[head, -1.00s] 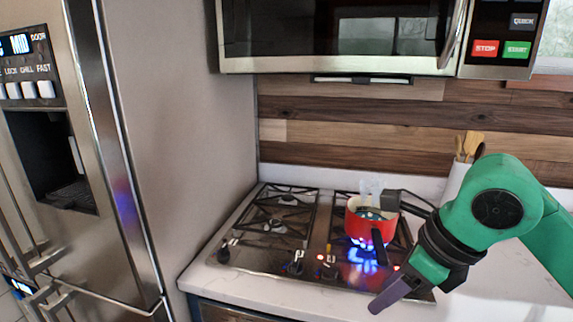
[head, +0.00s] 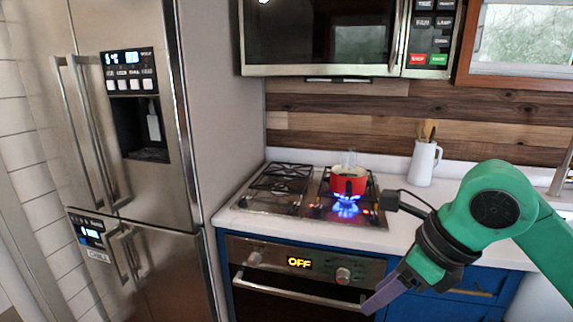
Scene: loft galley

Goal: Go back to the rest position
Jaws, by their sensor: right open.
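My right gripper (head: 377,248) shows at the right of the head view, on a green arm, with its two fingers spread apart and nothing between them. It is in front of the counter and apart from the pot in the picture. A red pot (head: 348,181) sits on the right part of the gas stove (head: 255,203), over a lit blue flame (head: 346,207). Pale steam rises from the pot. My left gripper is not in view.
A steel fridge (head: 140,215) stands at the left. A microwave (head: 325,71) hangs over the stove. An oven (head: 300,276) reading OFF is below. A white pitcher (head: 422,163) holding utensils stands on the counter (head: 400,236). A wall cabinet frame is at upper right.

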